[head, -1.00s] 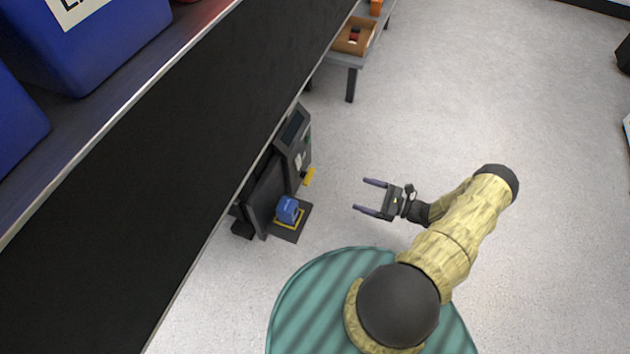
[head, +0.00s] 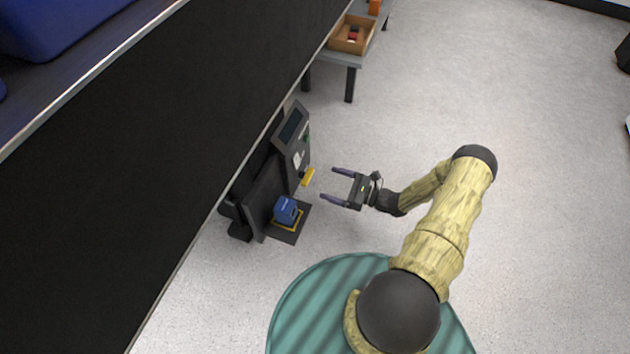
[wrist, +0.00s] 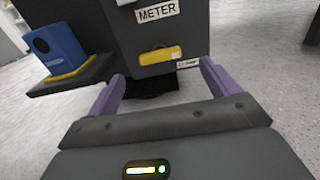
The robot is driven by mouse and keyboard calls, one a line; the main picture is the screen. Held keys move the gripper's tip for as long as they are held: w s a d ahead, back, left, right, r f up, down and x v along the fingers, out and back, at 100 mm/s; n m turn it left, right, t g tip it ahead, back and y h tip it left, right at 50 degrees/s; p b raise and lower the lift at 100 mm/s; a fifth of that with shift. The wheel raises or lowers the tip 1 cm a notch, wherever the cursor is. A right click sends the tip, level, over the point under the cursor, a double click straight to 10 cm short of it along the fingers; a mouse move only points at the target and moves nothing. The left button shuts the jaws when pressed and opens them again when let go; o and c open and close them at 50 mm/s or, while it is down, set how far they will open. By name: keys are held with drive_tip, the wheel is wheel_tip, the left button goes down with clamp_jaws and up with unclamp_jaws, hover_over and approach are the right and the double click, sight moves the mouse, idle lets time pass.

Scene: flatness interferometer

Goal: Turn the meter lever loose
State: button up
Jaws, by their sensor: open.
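The meter (head: 292,146) is a dark grey upright unit with a sloped screen, beside the black panel in the head view. Its yellow lever (head: 308,177) sticks out from the front. In the wrist view the lever (wrist: 161,55) lies roughly level below the METER label (wrist: 158,12), with a small white tag (wrist: 188,63) at its lower right. My gripper (head: 328,184) is open and empty, a short way to the right of the lever in the head view. In the wrist view its purple fingers (wrist: 160,84) stand apart, with the lever ahead between them; they do not touch it.
A blue block-like part (head: 286,209) sits in a yellow frame on a dark base plate (head: 289,235) left of the lever in the wrist view. A long black panel (head: 130,170) borders the left. A table with a cardboard box (head: 353,34) stands behind.

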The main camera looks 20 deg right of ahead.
sight(311, 176)
drive_tip(key=b+x, duration=0.2)
drive_tip(key=x, duration=0.4)
drive_tip(key=shift+w+a, duration=0.2)
drive_tip(key=shift+a, duration=0.1)
drive_tip(key=shift+c, duration=0.2)
drive_tip(key=shift+d, duration=0.1)
drive_tip(key=c, duration=0.9)
